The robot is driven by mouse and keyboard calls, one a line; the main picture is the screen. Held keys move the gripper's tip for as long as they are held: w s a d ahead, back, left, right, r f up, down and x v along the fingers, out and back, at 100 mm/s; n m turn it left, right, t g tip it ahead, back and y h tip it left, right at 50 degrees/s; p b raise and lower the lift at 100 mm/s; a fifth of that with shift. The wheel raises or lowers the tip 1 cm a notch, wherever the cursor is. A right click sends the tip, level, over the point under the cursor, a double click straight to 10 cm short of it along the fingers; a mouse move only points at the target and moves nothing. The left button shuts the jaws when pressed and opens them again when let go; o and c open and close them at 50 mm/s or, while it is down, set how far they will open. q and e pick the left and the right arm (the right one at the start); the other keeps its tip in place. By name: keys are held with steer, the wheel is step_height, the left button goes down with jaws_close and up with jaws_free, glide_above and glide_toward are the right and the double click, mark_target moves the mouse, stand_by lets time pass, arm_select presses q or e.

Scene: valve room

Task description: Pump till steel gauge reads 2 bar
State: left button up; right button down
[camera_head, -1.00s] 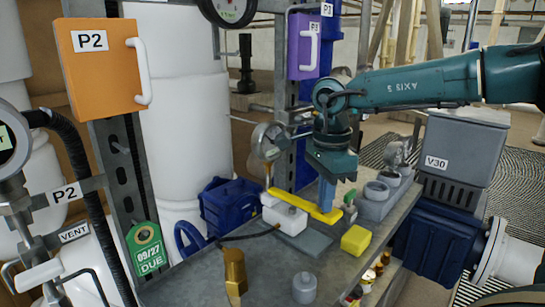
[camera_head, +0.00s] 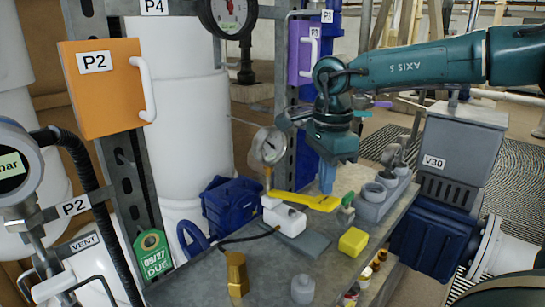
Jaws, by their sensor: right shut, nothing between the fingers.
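A hand pump with a white body (camera_head: 286,215) and a flat yellow lever (camera_head: 318,204) stands on the grey bench. My right gripper (camera_head: 327,190) points down with its blue fingers shut and empty. Its tips are at the right part of the lever; I cannot tell whether they touch it. A silver-rimmed round gauge (camera_head: 269,144) stands behind the pump; its needle is too small to read. Another grey metal gauge (camera_head: 14,168) marked "bar" is cut off at the left edge. My left gripper is not in view.
A yellow block (camera_head: 353,241), a brass fitting (camera_head: 236,273) and a grey weight (camera_head: 303,288) stand on the bench. A grey holder (camera_head: 382,195) is right of the lever. An orange P2 box (camera_head: 105,88) and a dark-rimmed gauge (camera_head: 229,14) are above.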

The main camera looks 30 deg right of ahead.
steer(key=shift+r, duration=0.1)
step_height(320, 180, up, 5)
steer(key=p, duration=0.4)
stand_by(0.3)
